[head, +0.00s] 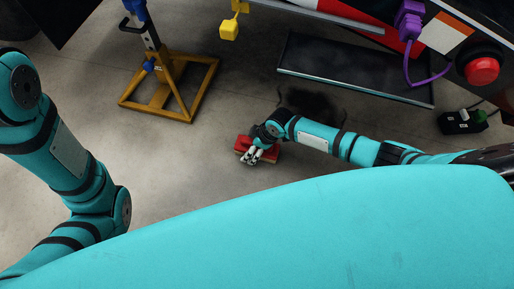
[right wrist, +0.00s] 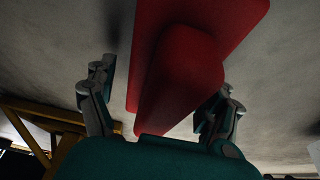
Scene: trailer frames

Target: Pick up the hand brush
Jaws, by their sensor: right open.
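The hand brush (head: 241,146) is red and lies on the grey concrete floor near the middle of the head view. My right gripper (head: 254,156) is over it and hides part of it. In the right wrist view the red brush (right wrist: 180,75) fills the upper middle, with its raised handle between the two fingers of my right gripper (right wrist: 158,105). The fingers are open, one on each side of the handle, and a gap shows on the left side. I cannot tell whether the right finger touches it. My left arm shows at the left of the head view, but its gripper is out of view.
A yellow stand (head: 170,90) with a blue and black post stands up left. A yellow block (head: 229,30) hangs above. Floor left of the brush is clear.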

